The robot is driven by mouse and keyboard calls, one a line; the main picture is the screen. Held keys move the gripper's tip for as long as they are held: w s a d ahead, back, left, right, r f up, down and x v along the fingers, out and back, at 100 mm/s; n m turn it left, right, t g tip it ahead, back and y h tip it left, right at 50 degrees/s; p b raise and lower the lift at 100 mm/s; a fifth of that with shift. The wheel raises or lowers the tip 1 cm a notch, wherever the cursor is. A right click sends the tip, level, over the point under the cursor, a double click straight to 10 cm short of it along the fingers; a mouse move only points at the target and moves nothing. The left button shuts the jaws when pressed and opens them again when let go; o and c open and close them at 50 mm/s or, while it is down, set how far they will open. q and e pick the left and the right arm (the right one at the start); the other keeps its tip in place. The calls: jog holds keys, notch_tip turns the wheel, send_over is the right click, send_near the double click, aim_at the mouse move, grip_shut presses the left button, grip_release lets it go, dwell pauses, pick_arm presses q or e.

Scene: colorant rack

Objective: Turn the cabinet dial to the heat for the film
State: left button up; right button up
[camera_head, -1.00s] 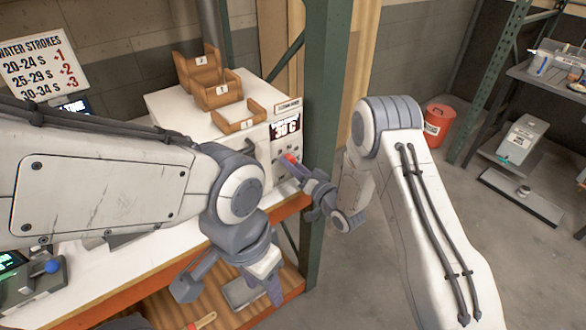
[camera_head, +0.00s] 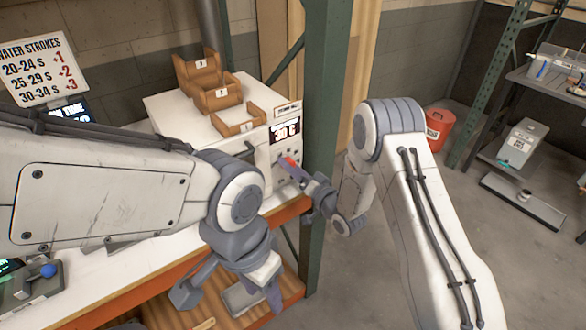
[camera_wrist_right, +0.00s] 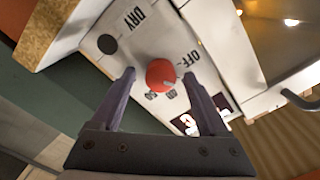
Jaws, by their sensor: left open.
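The white cabinet (camera_head: 262,182) stands on the bench, with a small dark display (camera_head: 285,131) that seems to read 30 C. Its red dial (camera_head: 291,161) is on the front panel. In the right wrist view the dial (camera_wrist_right: 160,74) sits between the fingertips of my right gripper (camera_wrist_right: 160,76), with a gap on each side. Its pale mark faces lower right; OFF and small numbers, partly unreadable, surround it. In the head view my right gripper (camera_head: 294,168) is at the dial. My left gripper (camera_head: 230,292) is open and empty, low in front of the bench.
A water strokes sign (camera_head: 38,68) stands at the back left. Brown open boxes (camera_head: 215,92) sit on the cabinet top. A cabinet handle (camera_head: 247,149) sticks out left of the dial. A green post (camera_head: 322,110) rises close by the right gripper. A red bucket (camera_head: 440,128) stands on the floor.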

jog(key=b+v, duration=0.3)
jog(key=v, duration=0.7)
jog(key=shift+s, duration=0.2)
dwell(0.3)
